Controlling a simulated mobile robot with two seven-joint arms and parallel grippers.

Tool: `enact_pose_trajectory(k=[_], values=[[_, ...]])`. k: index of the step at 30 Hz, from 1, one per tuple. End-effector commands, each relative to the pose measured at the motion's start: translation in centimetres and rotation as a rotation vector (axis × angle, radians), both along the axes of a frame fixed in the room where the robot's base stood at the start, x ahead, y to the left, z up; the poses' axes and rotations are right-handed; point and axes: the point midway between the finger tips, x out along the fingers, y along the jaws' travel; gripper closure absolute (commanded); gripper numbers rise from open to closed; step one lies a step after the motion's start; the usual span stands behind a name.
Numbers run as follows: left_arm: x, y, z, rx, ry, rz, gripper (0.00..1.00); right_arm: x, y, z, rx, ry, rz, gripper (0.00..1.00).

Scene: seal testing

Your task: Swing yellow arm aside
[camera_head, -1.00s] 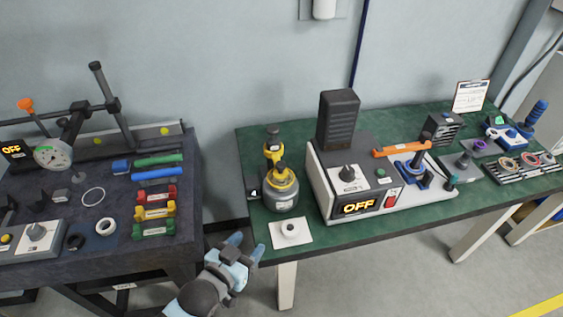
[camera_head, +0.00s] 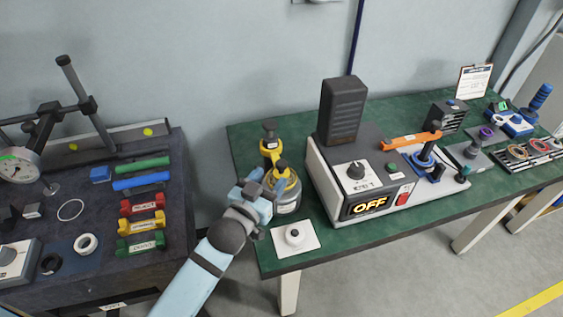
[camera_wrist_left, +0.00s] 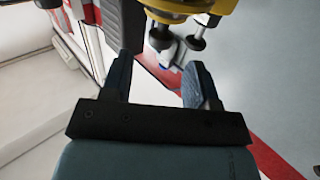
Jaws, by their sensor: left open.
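The yellow arm (camera_head: 271,146) with black knobs belongs to a small round grey fixture (camera_head: 287,207) at the left end of the green table. Its exact outline is partly hidden by my left gripper. My left gripper (camera_head: 263,183) is at the fixture's near left side, close to the yellow part. In the left wrist view, my left gripper (camera_wrist_left: 157,78) is open with nothing between its fingers. A yellow part (camera_wrist_left: 190,7) with dark round knobs hangs just beyond the fingertips. I cannot tell whether they touch. My right gripper is not in view.
A grey test unit (camera_head: 345,180) with an OFF display stands right of the fixture. A white pad (camera_head: 310,242) with a round piece lies at the front table edge. A dark bench (camera_head: 95,185) with coloured handles stands left, across a gap.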

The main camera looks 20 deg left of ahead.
Motion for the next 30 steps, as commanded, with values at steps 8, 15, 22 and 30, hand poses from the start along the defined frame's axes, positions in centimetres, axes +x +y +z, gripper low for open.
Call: enact_pose_trajectory(k=[8, 15, 22, 30], values=[[4.8, -0.9, 0.0, 0.0, 0.0, 0.001, 0.46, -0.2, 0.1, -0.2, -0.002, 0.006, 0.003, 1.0], [6.1, -1.2, -0.1, 0.0, 0.002, 0.0, 0.46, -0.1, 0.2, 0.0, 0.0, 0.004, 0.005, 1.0], [6.2, -1.2, 0.0, 0.0, 0.002, 0.0, 0.46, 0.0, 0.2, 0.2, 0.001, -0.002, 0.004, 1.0], [6.1, -1.2, 0.0, 0.0, 0.001, 0.0, 1.0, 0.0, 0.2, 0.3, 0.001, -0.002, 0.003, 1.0]])
